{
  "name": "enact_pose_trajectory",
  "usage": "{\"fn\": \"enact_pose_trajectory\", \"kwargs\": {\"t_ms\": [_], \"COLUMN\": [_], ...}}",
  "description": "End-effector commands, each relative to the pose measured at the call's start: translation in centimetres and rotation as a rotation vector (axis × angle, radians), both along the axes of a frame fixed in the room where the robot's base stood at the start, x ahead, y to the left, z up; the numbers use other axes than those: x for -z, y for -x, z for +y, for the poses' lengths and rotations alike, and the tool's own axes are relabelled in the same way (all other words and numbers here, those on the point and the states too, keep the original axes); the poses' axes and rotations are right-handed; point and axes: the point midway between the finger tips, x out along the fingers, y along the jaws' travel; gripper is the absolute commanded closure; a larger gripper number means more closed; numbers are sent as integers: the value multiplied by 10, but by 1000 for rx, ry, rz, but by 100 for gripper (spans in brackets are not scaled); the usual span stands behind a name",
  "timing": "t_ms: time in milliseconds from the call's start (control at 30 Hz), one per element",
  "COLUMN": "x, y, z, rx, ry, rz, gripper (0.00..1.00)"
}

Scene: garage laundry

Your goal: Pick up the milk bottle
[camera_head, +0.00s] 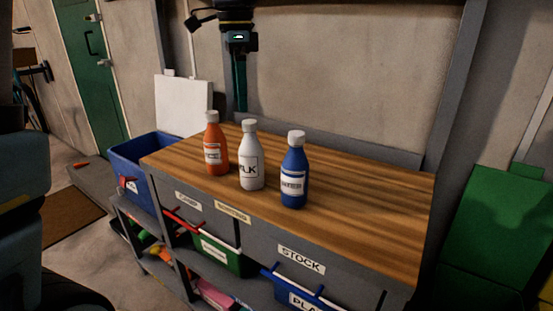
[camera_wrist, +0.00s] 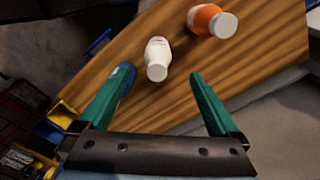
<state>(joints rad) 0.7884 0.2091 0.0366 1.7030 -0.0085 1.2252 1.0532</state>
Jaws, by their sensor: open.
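The milk bottle (camera_head: 250,158) is white with a white cap and a "MILK" label. It stands upright on the wooden bench top (camera_head: 375,210), between an orange bottle (camera_head: 215,150) and a blue bottle (camera_head: 294,172). My gripper (camera_head: 240,108) hangs above and behind the bottles, pointing down. In the wrist view my gripper (camera_wrist: 160,77) is open with green fingers, and nothing is held. There the milk bottle (camera_wrist: 157,58) shows beyond and between the fingertips, apart from them. The orange bottle (camera_wrist: 211,20) is to its right. The blue bottle (camera_wrist: 124,75) is partly hidden by the left finger.
A blue bin (camera_head: 135,160) stands at the bench's left end. Labelled drawers and bins, such as a green one (camera_head: 218,254), sit below the top. A wall is close behind the bench. The right part of the top is clear.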

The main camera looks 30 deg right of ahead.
Motion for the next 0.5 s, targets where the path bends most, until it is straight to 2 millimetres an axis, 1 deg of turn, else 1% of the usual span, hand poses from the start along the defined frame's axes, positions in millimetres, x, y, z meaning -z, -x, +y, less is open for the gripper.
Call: {"fn": "enact_pose_trajectory", "kwargs": {"t_ms": [33, 100, 167, 333, 400, 500], "x": [-3, 1, 9, 36, 44, 50], "y": [3, 4, 4, 4, 4, 4], "z": [-6, -8, -8, -8, -8, -8], "rx": [31, 50, 53, 50, 49, 48], "ry": [-3, -7, -7, -7, -7, -4], "rz": [2, 6, 6, 7, 6, 3], "gripper": [2, 2, 2, 2, 2, 2]}}
